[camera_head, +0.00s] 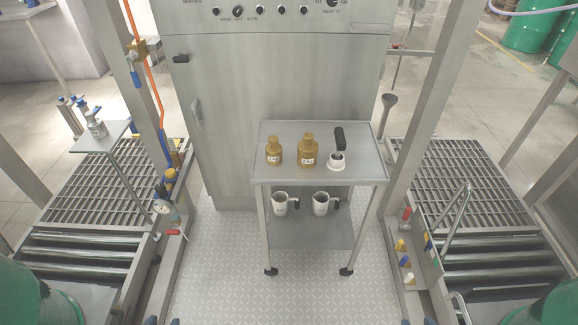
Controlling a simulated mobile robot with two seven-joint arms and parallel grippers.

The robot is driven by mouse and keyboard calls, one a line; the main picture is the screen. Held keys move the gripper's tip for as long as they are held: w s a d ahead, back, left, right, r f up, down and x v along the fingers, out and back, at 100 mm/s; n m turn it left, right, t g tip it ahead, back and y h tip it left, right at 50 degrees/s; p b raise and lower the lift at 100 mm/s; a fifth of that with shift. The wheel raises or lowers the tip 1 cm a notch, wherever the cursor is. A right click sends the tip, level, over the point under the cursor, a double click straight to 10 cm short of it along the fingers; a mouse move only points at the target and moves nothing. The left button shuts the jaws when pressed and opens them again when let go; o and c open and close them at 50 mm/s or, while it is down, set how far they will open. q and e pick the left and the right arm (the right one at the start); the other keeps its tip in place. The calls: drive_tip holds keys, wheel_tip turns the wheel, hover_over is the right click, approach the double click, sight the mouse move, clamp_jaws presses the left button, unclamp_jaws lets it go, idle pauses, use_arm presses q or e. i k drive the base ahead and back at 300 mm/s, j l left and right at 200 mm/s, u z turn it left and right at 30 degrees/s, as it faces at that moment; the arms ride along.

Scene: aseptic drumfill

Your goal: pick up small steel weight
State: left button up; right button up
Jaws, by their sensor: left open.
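A small grey metal piece with a narrower top, which looks like the steel weight (96,126), stands upright on a small grey shelf plate (112,146) at the left. It is small in the picture and its details are hard to tell. My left gripper (163,321) shows only as two blue fingertips at the bottom edge, apart and with nothing between them. It is far below and to the right of the weight. Two small dark tips at the bottom right seem to be my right gripper (417,322); the rest is out of frame.
A steel cart (290,178) stands in the middle, with two brown labelled bottle-shaped pieces (307,152) and a white piece with a black handle on top. Two jugs (280,204) stand below. Posts and an orange hose (150,70) flank the shelf. The floor before the cart is clear.

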sight(96, 128)
drive_tip(key=u, duration=1.2)
